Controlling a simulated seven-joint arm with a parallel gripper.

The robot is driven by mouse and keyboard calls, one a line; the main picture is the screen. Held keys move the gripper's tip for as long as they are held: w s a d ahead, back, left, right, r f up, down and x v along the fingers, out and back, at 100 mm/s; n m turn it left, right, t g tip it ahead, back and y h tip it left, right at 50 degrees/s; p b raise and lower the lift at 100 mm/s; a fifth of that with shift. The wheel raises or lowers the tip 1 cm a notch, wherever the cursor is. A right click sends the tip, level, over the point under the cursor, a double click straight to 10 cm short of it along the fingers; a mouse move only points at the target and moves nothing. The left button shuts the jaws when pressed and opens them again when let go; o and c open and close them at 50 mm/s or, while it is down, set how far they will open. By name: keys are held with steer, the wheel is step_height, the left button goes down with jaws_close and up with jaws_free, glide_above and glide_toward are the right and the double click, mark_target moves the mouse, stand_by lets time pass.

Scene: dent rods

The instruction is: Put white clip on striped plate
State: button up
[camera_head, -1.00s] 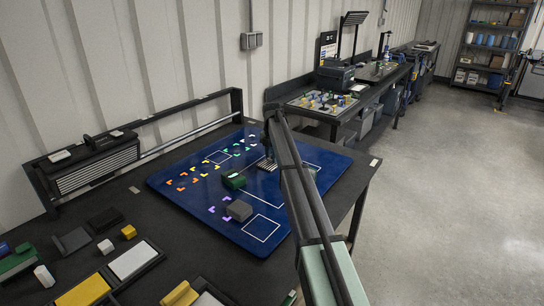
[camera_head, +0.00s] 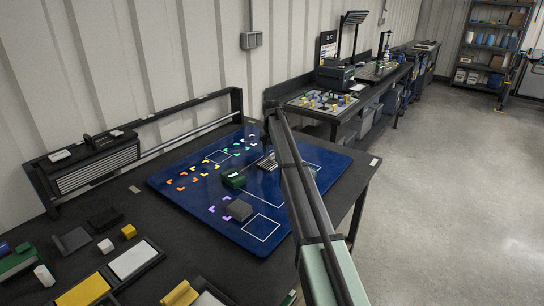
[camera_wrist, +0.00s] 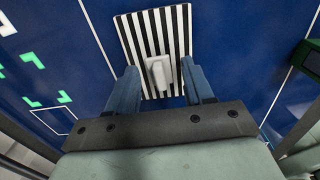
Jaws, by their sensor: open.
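The white clip (camera_wrist: 160,74) lies on the black-and-white striped plate (camera_wrist: 128,34) in the wrist view. My gripper (camera_wrist: 160,80) is open, with one blue finger on each side of the clip and a gap between clip and fingers. Whether the clip touches the plate all over cannot be told. In the head view the striped plate (camera_head: 262,166) shows beside my arm, on the blue board; the clip is too small or hidden to make out there.
The blue board (camera_head: 200,215) carries coloured corner marks and white outlines. A green block (camera_head: 233,179) and a grey block (camera_head: 238,210) stand near the plate. The green block also shows at right in the wrist view (camera_wrist: 309,58). Trays and loose blocks lie at front left.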

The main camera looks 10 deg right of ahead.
mark_target(272, 154)
step_height(272, 154, up, 11)
steer(key=shift+r, duration=0.2)
stand_by(0.3)
steer(key=shift+o, duration=0.4)
